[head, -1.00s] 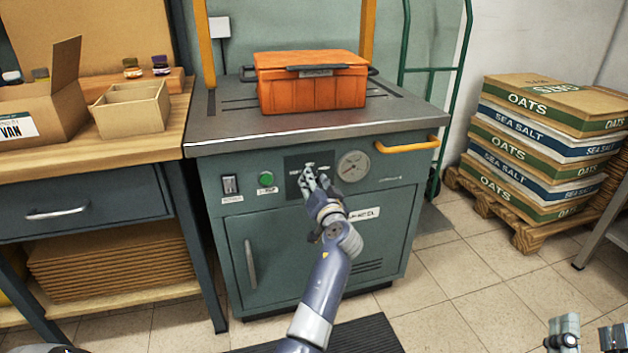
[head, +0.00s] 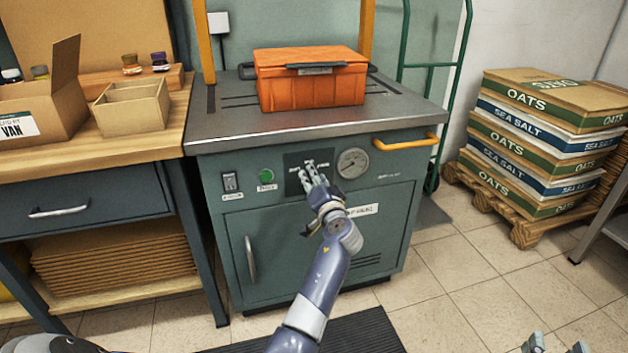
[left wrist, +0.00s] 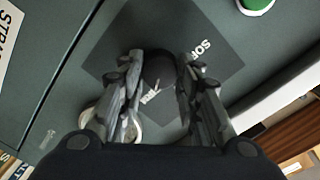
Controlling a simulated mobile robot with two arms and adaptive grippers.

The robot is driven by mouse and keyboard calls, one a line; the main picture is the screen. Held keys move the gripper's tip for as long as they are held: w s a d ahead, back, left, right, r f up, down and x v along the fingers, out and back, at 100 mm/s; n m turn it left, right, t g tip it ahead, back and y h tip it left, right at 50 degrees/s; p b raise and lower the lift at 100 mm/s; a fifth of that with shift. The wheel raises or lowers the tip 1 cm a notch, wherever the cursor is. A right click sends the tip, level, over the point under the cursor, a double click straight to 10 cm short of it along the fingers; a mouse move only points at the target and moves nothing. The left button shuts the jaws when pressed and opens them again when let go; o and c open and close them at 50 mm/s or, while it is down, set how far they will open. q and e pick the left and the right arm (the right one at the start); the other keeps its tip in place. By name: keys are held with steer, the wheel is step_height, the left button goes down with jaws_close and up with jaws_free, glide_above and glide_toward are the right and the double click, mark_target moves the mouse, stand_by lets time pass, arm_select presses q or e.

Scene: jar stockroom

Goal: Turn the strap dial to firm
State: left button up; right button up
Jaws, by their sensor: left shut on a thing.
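The strap dial (left wrist: 159,68) is a dark round knob on a black square plate (left wrist: 200,30) on the front of the green strapping machine. Printed words on the plate are partly readable, one starting with "SO". My left gripper (left wrist: 158,88) is shut on the dial, one finger on each side of it. In the head view my left gripper (head: 313,177) covers the dial, and part of the black plate shows around it. The dial's pointer setting cannot be read. My right gripper (head: 558,344) shows only its fingertips at the bottom right, apart and empty.
A green button (head: 267,175), a switch (head: 230,183) and a gauge (head: 353,163) flank the plate. A yellow handle (head: 405,144) sticks out at right. An orange crate (head: 310,85) stands on the machine's top. A workbench is at left, stacked sacks at right.

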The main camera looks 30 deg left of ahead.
arm_select(q)
steer(key=shift+r, duration=0.1)
steer(key=o, duration=1)
steer(key=shift+o, duration=0.2)
steer(key=v, duration=0.7)
steer(key=shift+d, duration=0.2)
steer(key=shift+s, duration=0.1)
